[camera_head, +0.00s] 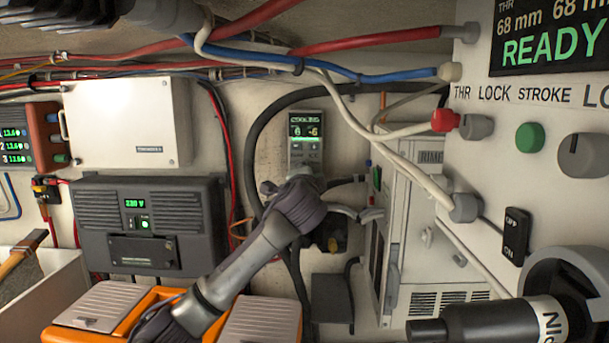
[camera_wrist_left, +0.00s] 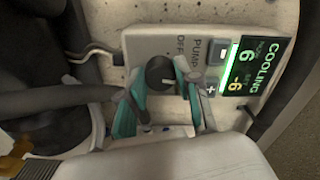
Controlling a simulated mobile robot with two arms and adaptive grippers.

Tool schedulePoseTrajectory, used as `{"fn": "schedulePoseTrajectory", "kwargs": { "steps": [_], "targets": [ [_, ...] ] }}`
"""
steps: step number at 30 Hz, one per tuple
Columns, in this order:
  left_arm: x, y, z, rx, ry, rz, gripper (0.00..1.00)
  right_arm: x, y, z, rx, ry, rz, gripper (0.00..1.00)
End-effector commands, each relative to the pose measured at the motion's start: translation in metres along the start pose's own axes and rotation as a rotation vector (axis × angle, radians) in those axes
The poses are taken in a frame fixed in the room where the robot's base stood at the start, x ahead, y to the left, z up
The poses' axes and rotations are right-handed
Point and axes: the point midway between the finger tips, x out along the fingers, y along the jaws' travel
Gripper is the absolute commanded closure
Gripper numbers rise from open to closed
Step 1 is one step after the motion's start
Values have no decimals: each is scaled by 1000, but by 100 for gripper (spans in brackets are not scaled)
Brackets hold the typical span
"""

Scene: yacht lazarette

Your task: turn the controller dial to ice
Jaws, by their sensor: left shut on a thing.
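The controller (camera_head: 306,128) is a light grey box on the back wall, with a lit green screen reading COOLING, 6 and -6. In the left wrist view its screen (camera_wrist_left: 254,66) shows turned on its side. The dial (camera_wrist_left: 160,73) is a round black knob with a pale pointer mark, beside the words PUMP and OFF. I see no ICE label. My left gripper (camera_wrist_left: 165,98) is shut on the dial, its teal-padded fingers on either side of it. In the head view my left gripper (camera_head: 312,192) reaches up from below and hides the dial. My right gripper is not in view.
Red and blue cables (camera_head: 380,75) cross above the controller. A dark inverter (camera_head: 150,215) and white box (camera_head: 130,122) are at left. A switch panel (camera_head: 550,190) fills the right. An orange case (camera_head: 60,335) and dark cylinder (camera_head: 485,322) are in front.

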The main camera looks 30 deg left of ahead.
Motion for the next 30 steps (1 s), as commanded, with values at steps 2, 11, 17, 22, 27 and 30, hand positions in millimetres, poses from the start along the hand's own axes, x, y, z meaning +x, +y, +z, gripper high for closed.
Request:
{"fn": "schedulePoseTrajectory", "kwargs": {
  "steps": [2,11,17,22,27,30],
  "targets": [
    [0,0,0,54,0,2,100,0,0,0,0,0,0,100],
    [0,1,0,193,1,2,100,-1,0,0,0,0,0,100],
    [0,1,0,229,1,2,100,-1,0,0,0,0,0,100],
    [0,1,0,237,1,2,100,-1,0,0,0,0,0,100],
    [0,1,0,236,1,3,100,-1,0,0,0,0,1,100],
    [0,1,0,236,1,3,65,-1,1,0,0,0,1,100]
  ]
}}
